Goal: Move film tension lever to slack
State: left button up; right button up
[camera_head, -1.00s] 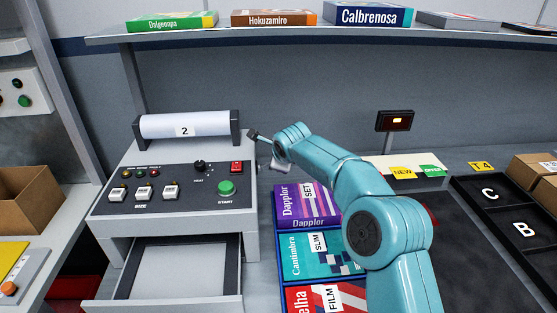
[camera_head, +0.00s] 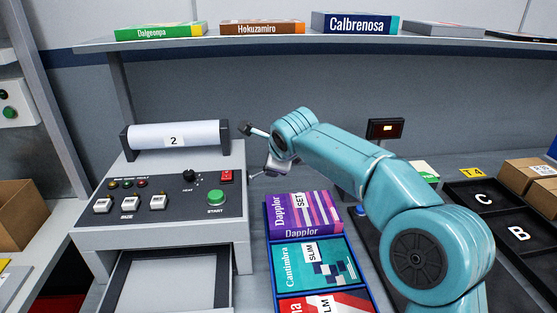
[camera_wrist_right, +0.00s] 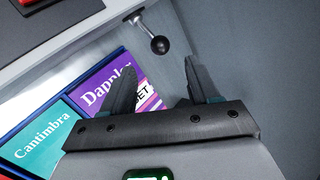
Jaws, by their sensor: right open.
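The film tension lever is a metal rod with a round black knob (camera_wrist_right: 160,45) at the machine's side in the right wrist view. My right gripper (camera_wrist_right: 161,78) is open and empty. The knob appears beyond the gap between its fingers, with no visible contact. In the head view the gripper (camera_head: 266,171) is partly hidden at the machine's right side. My left gripper is not in view.
The machine has a white roll (camera_head: 174,135), a control panel with a green START button (camera_head: 216,196), and a tray (camera_head: 165,285) below. Boxes marked Dapplor (camera_head: 300,214) and Cantimbra (camera_head: 310,265) lie just right of it. A shelf (camera_head: 280,40) crosses the back.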

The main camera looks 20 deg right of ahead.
jog(key=v, duration=0.6)
jog(key=shift+b, duration=0.3)
jog(key=shift+r, duration=0.1)
